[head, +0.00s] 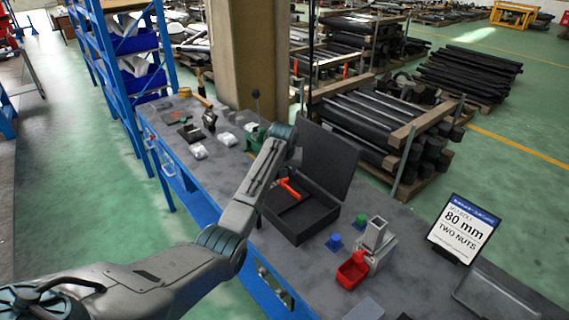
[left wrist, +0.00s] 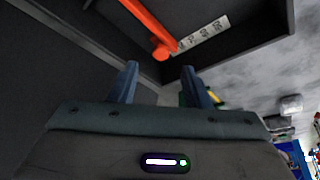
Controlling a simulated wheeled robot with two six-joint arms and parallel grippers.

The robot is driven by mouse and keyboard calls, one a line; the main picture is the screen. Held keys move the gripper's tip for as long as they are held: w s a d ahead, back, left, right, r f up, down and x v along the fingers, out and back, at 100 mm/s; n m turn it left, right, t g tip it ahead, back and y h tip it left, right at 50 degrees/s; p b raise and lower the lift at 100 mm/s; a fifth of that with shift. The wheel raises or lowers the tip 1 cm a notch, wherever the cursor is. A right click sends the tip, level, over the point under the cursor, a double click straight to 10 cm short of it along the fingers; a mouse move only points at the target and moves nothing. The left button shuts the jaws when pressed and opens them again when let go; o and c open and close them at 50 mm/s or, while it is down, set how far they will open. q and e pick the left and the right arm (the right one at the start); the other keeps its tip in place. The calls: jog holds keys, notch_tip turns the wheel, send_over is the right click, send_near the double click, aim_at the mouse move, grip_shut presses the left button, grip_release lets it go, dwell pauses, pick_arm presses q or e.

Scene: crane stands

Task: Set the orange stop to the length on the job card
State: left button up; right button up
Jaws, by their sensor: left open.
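The orange stop (head: 289,187) is at the left side of an open black case (head: 300,222) on the bench. In the left wrist view the stop (left wrist: 148,24) is a slanted orange bar with a rounded end, beside a white strip with printed marks (left wrist: 203,35). My left gripper (left wrist: 160,86) is open with its fingers apart, nothing visible between them, and the stop beyond the fingertips. In the head view my wrist hides its fingers. The job card (head: 465,228) stands on the right and reads "80 mm" and "TWO NUTS". My right gripper is out of view.
A red bin (head: 353,270), a grey metal block (head: 376,235) and blue and green pieces (head: 334,242) stand right of the case. White packets (head: 199,151) and small tools lie at the bench's far left. The case's raised lid (head: 326,158) stands behind it.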

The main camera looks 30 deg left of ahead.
pick_arm(q)
jog(key=a+b+v, duration=0.1)
jog(key=v, duration=0.5)
jog(key=shift+s+d+r, duration=0.2)
jog(key=shift+d, duration=0.3)
jog(key=shift+f, duration=0.15)
